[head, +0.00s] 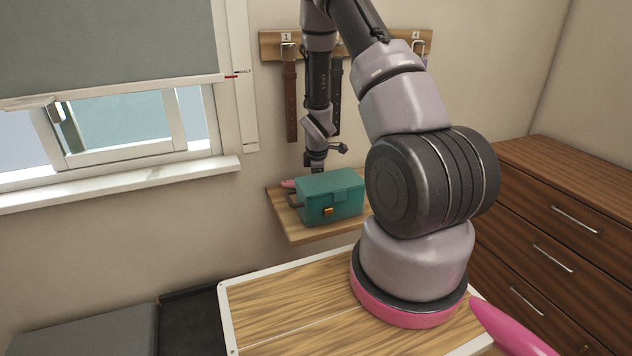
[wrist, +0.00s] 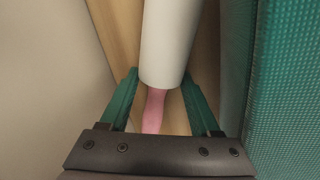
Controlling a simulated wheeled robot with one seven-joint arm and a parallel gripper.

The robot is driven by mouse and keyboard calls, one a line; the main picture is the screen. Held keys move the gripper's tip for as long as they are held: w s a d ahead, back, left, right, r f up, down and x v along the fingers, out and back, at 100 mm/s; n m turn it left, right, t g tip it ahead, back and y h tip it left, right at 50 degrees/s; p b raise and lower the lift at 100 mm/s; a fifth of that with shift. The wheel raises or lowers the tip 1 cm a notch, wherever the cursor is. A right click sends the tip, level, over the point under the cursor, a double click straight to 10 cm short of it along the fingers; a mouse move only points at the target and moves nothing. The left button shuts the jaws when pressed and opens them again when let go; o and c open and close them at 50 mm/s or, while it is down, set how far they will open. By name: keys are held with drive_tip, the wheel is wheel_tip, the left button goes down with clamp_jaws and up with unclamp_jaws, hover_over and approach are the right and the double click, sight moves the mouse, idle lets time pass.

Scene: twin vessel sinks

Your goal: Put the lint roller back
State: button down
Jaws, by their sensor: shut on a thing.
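The lint roller has a white cylinder (wrist: 168,40) and a pink handle (wrist: 154,112) in the wrist view. My gripper (wrist: 160,100) is shut on it near where the cylinder meets the handle. In the head view my gripper (head: 316,168) reaches down behind the teal box (head: 332,203), and a bit of pink (head: 288,184) shows at the box's left. The roller lies between the wall and the box, over the wooden shelf (head: 300,236). I cannot tell whether it touches the shelf. Most of it is hidden in the head view.
The teal box (wrist: 290,80) stands close on the right in the wrist view; the wall (wrist: 45,60) is on the left. Belts (head: 290,100) hang from a hook rail (head: 270,45) above the shelf. A window is at left, a drawer cabinet (head: 560,220) at right.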

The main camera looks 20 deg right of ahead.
drive_tip(key=shift+s+f, duration=0.2)
drive_tip(key=shift+f, duration=0.1)
